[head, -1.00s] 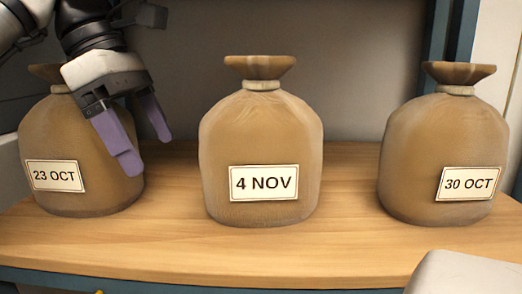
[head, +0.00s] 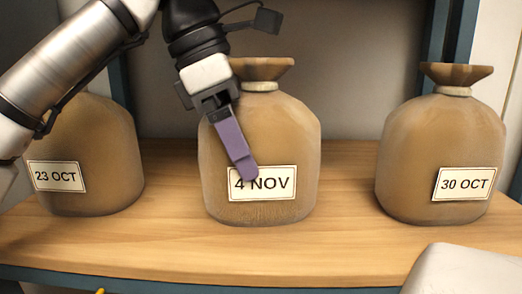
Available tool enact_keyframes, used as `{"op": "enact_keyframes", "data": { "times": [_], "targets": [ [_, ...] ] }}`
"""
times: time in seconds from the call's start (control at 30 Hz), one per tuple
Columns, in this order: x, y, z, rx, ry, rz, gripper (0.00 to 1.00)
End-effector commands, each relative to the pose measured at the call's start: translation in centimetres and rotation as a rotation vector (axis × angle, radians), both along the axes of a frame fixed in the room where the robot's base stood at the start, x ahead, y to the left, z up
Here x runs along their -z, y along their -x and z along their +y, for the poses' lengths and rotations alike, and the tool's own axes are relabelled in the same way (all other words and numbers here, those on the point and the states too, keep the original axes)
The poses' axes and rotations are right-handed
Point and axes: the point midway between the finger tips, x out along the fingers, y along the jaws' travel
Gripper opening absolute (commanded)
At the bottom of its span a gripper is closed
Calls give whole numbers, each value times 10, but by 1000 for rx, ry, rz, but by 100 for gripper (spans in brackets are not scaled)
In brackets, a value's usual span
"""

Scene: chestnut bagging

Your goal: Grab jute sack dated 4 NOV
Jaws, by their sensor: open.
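The jute sack labelled 4 NOV (head: 285,135) stands upright in the middle of the wooden shelf, its neck tied and flared at the top. My gripper (head: 245,170) is open and empty in front of this sack's left side. One purple finger shows, its tip overlapping the upper left of the 4 NOV label; the other finger is hidden. I cannot tell whether the finger touches the sack.
A sack labelled 23 OCT (head: 105,150) stands at the left, partly behind my arm. A sack labelled 30 OCT (head: 440,140) stands at the right. The wooden shelf (head: 345,235) is clear between the sacks and along its front.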

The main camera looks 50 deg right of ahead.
Motion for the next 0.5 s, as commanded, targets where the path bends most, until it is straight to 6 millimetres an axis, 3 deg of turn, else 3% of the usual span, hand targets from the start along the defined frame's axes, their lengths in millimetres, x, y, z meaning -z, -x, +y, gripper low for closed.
{"op": "enact_keyframes", "data": {
  "times": [0.3, 0.5],
  "targets": [
    [5, 1, -1, 0, 1, 1, 100],
    [5, 1, -1, 0, 1, 1, 74]
  ]
}}
